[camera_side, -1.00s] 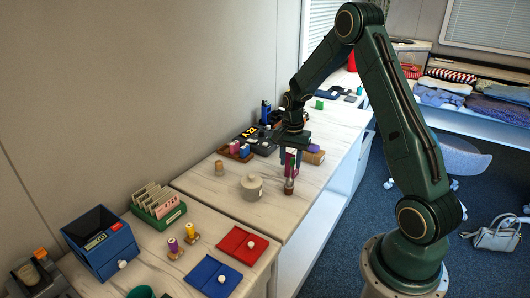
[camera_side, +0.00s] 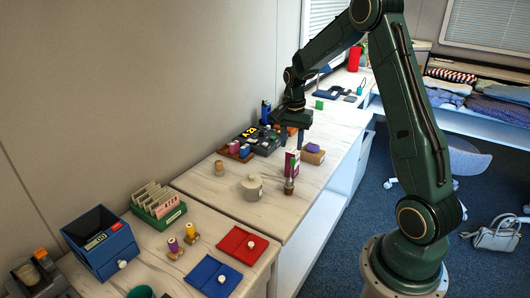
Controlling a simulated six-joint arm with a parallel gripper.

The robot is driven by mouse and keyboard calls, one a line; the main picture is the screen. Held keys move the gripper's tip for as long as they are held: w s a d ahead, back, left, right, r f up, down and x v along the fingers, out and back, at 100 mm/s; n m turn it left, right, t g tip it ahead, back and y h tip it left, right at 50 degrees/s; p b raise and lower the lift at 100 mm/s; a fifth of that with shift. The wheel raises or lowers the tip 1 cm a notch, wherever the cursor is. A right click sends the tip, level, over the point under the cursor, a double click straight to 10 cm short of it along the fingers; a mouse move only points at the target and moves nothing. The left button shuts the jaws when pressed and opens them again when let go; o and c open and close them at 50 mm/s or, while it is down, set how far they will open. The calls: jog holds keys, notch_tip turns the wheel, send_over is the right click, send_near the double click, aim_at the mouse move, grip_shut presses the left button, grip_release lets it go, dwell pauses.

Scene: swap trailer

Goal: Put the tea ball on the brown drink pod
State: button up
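A small brown upright piece (camera_side: 289,187) stands on the far counter, in front of a pink and green box. It looks like the brown drink pod, and a small greyish rounded thing (camera_side: 289,180) sits on top of it, likely the tea ball; it is too small to be sure. My gripper (camera_side: 292,142) is above and behind that stack, over the back part of the counter. Its two fingers are apart and nothing shows between them.
A lidded pale pot (camera_side: 251,187) and the pink and green box (camera_side: 292,163) stand close to the stack, with a tan box (camera_side: 313,154) behind. A tray of coloured pieces (camera_side: 237,151) is at the back left. The counter's front right is clear.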

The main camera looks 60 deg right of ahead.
jog(key=s+a+r+n+t, duration=0.1)
jog(key=s+a+r+n, duration=0.25)
jog(key=a+r, duration=0.35)
jog(key=s+a+r+n+t, duration=0.1)
jog(key=s+a+r+n, duration=0.25)
jog(key=a+r, duration=0.35)
jog(key=s+a+r+n+t, duration=0.3)
jog(key=s+a+n, duration=0.6)
jog(key=s, duration=0.5)
jog(key=shift+a+t, duration=0.3)
jog(key=shift+a, duration=0.25)
